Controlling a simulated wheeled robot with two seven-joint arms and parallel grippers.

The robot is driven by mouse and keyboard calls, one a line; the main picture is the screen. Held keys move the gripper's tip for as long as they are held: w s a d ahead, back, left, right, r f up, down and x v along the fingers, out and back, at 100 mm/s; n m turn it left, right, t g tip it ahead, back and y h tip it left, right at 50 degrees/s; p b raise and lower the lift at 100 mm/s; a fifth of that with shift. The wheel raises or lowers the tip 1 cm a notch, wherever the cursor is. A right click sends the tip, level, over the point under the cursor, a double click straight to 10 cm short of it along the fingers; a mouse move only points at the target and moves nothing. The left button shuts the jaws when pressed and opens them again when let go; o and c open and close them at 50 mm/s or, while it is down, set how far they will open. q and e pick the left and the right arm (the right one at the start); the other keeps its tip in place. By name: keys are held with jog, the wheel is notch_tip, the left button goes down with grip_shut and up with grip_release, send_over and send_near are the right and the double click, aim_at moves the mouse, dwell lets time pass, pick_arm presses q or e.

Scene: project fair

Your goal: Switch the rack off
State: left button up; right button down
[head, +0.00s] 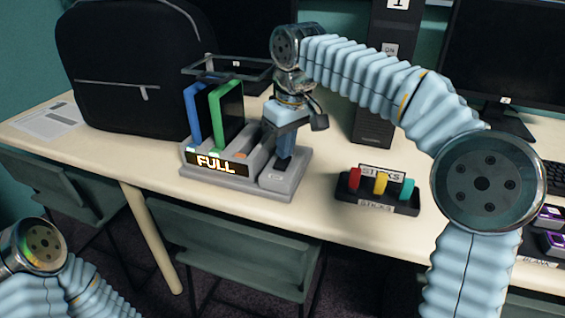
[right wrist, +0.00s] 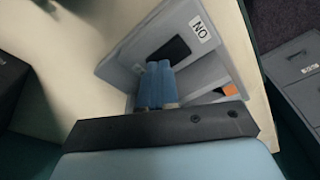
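The grey rack (head: 235,186) stands on the table, with a lit "FULL" display (head: 216,163) on its front. A blue slab (head: 193,115) and a green-edged slab (head: 226,112) stand upright in its left slots. My right gripper (head: 285,147) points down over the rack's right-hand section. In the right wrist view its blue fingers (right wrist: 157,85) lie side by side, shut, with nothing visible between them. Beyond them are a dark rectangular patch (right wrist: 170,50) and an "ON" label (right wrist: 199,30) on the rack. Contact is unclear. My left gripper is out of view; only part of my left arm shows.
A black backpack (head: 135,80) stands left of the rack. A black holder with coloured sticks (head: 378,196) is to the right. A dark tower with an "ON" label (head: 375,125) and a monitor (head: 500,60) stand behind. Green chairs (head: 235,245) are below the table edge.

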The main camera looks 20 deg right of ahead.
jog(key=shift+f, duration=0.15)
notch_tip(320, 180, up, 5)
jog(key=p, duration=0.5)
jog(key=shift+r+p, duration=0.2)
jog(key=shift+p, duration=0.1)
jog(key=shift+r+b, duration=0.15)
jog(key=shift+b, duration=0.15)
jog(key=shift+r, duration=0.7)
